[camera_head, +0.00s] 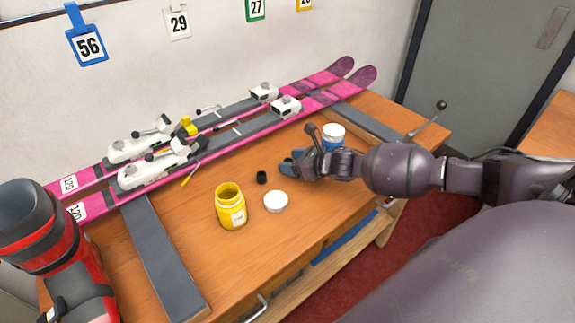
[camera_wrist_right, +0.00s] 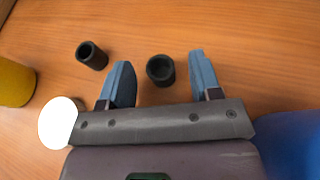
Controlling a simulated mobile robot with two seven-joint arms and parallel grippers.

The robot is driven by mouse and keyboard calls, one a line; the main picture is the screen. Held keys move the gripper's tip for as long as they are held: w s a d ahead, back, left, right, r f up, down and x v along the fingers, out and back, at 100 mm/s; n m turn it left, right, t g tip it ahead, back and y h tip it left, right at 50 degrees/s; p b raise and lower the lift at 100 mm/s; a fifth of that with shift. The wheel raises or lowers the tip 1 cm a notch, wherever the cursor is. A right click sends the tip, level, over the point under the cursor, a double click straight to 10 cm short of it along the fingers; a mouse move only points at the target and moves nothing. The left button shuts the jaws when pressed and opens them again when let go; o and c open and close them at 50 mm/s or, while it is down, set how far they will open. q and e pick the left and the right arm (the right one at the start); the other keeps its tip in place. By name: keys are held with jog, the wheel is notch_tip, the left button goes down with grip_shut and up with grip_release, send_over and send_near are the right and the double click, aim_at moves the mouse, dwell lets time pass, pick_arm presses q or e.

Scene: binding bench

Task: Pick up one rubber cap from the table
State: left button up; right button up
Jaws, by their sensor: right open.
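Two small black rubber caps stand on the wooden table. One cap (camera_wrist_right: 160,70) shows in the right wrist view between the fingers of my right gripper, with gaps to both sides; in the head view my gripper hides it. The other cap (camera_wrist_right: 91,55) is outside the fingers, to the left in the wrist view. It also shows in the head view (camera_head: 261,177), left of the gripper. My right gripper (camera_head: 287,167) is open and low over the table, holding nothing. My left gripper is not in view.
An open yellow jar (camera_head: 231,208) and a white lid (camera_head: 276,201) are near the caps. A blue jar with white lid (camera_head: 333,131) stands behind my right gripper. Pink skis (camera_head: 330,95) lie along the back. A red-black boot (camera_head: 42,240) is at left.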

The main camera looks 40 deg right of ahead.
jog(key=shift+w+a+f, duration=0.1)
jog(key=shift+w, duration=0.1)
jog(key=c, duration=1)
